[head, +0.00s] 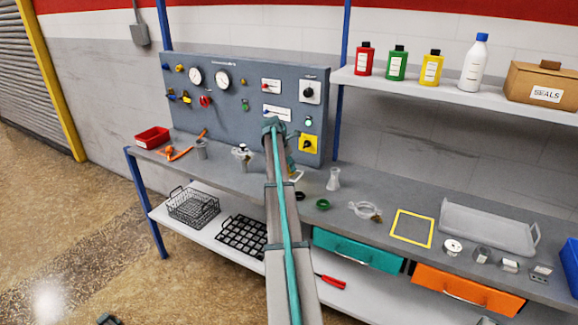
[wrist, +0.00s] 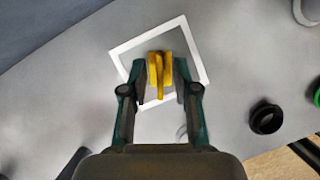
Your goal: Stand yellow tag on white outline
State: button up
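The yellow tag (wrist: 160,76) shows between the fingers of my gripper (wrist: 161,72) in the wrist view, seen from above and nearly edge-on. The white outline (wrist: 124,50), a square drawn on the grey bench, is around and beneath the tag in this view. Whether the tag's foot touches the bench cannot be told. In the head view part of the white outline (head: 297,176) shows just right of my arm; my arm hides the tag and most of my gripper.
A black ring (wrist: 266,118) lies right of the outline, with a green ring (head: 323,204) beyond. A clear flask (head: 333,180) stands nearby. The control panel (head: 240,104) rises behind. A yellow outline (head: 412,228) and a tray (head: 487,233) are farther right.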

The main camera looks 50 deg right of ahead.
jog(key=b+v, duration=0.1)
jog(key=v, duration=1.1)
jog(key=shift+r+b, duration=0.15)
jog(key=shift+b, duration=0.2)
